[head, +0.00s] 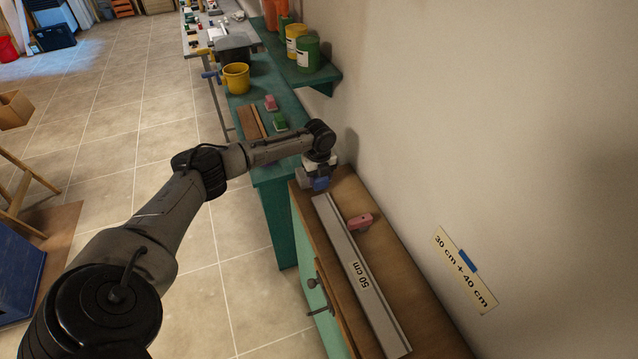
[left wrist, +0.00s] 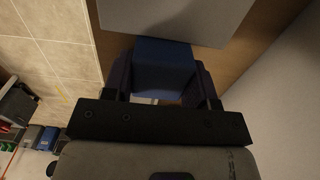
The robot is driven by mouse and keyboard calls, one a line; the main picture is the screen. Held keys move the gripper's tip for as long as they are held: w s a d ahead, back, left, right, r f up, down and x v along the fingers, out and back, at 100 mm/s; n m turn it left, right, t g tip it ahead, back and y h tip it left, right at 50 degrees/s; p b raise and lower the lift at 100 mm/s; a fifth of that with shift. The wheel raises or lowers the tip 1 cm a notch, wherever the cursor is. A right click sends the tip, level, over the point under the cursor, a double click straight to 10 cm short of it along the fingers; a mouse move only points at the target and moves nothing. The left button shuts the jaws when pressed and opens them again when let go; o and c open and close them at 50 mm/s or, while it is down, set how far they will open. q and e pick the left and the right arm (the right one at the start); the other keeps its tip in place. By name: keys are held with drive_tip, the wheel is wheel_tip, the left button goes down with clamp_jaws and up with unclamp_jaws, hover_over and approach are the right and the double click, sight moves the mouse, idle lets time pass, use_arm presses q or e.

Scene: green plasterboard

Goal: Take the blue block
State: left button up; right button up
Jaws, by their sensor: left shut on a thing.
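The blue block (head: 321,183) shows in the head view at the far end of the brown wooden top, under the end of my left arm. My left gripper (head: 318,172) points down there and is shut on it. In the left wrist view the blue block (left wrist: 165,68) sits between the two dark fingers of my left gripper (left wrist: 160,85). I cannot tell whether the block touches the wooden top. My right gripper is in neither view.
A long grey bar marked "50 cm" (head: 359,275) lies on the wooden top (head: 405,275), with a pink block (head: 360,222) beside it. The wall (head: 480,120) borders the right side. A green bench (head: 272,172) beyond holds a yellow pot (head: 236,78), a green block (head: 279,122) and a pink block (head: 270,103).

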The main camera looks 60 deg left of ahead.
use_arm(q)
drive_tip(key=shift+r+p, duration=1.6)
drive_tip(key=shift+r, duration=0.3)
drive_tip(key=shift+r+p, duration=0.85)
